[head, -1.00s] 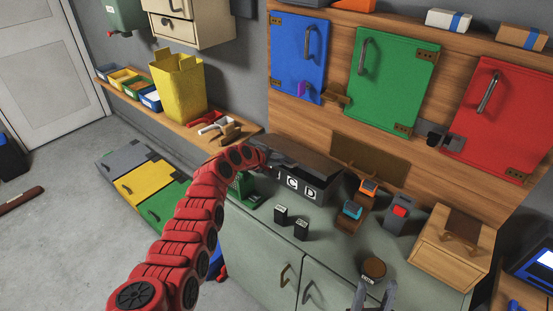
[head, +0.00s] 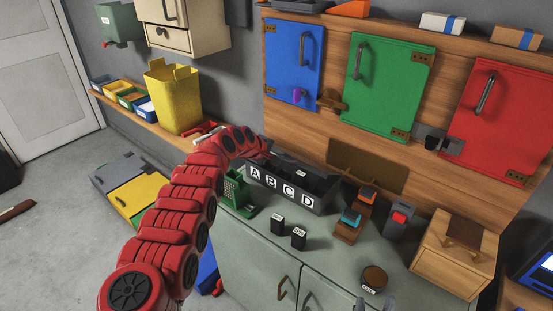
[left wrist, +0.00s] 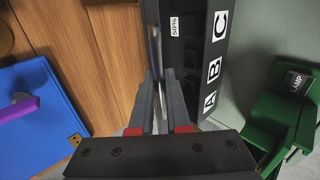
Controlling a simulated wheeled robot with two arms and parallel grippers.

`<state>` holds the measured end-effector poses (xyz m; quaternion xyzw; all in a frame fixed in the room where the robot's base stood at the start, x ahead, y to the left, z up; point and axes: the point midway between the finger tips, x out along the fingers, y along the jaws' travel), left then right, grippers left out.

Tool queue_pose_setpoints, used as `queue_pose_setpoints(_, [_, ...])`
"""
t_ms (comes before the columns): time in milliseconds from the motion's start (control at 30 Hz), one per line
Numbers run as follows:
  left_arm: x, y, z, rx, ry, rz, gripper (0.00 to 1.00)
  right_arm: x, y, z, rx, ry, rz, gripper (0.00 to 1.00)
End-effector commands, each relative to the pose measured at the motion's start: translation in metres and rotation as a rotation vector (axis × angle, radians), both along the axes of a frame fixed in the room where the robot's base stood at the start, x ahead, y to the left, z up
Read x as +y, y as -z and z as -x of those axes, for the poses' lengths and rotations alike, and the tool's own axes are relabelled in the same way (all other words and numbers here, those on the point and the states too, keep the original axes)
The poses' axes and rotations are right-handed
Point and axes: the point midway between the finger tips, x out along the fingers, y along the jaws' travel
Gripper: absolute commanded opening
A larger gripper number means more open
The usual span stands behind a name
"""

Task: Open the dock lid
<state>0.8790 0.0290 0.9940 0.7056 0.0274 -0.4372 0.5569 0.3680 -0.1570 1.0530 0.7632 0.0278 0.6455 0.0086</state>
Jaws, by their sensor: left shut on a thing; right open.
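The black dock (head: 281,190) with letters A, B, C and D on its front stands at the back of the green-grey cabinet top. Its compartments show from above. The dock lid (left wrist: 155,45) is raised and seen nearly edge-on in the left wrist view; its exact angle is hard to tell. My left gripper (head: 266,151) is at the dock's left rear, shut on the lid's edge. In the left wrist view its fingers (left wrist: 160,95) close around that thin edge, beside the lettered dock (left wrist: 205,60). My right gripper (head: 375,303) is open at the bottom edge, partly cut off.
A green holder (head: 237,193) stands left of the dock. Two small black blocks (head: 288,231) sit in front. Coloured devices (head: 356,208), a round jar (head: 373,278) and a wooden box (head: 455,254) are to the right. Blue (head: 293,65) and green doors hang above.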

Motion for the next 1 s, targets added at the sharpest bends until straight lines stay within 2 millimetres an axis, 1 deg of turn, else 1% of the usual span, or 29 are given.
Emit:
queue_pose_setpoints(367, [-0.001,-0.001,0.000,0.000,0.001,0.001,0.00,0.000,0.000,0.000,0.000,0.000,0.000,0.50])
queue_pose_setpoints(400, [-0.001,-0.001,0.000,0.000,0.001,0.001,0.18,0.000,0.000,0.000,0.000,0.000,0.000,0.50])
queue_pose_setpoints(533, [-0.001,-0.001,0.000,-0.001,0.000,0.001,0.42,0.000,0.000,0.000,0.000,0.000,0.000,0.50])
queue_pose_setpoints(567, [-0.001,-0.001,0.000,-0.001,0.000,0.001,0.44,0.000,0.000,0.000,0.000,0.000,0.000,0.50])
queue_pose_setpoints(833, [0.000,-0.002,0.000,-0.001,0.000,0.001,0.44,0.000,-0.002,0.000,0.000,0.000,0.000,0.50])
queue_pose_setpoints(933, [0.002,-0.006,0.000,-0.001,-0.002,-0.001,0.44,0.000,-0.011,0.000,0.000,0.000,0.000,0.50])
queue_pose_setpoints(1000, [0.004,-0.009,0.001,0.000,-0.003,-0.002,0.44,0.000,-0.021,0.000,0.000,0.000,0.000,0.50])
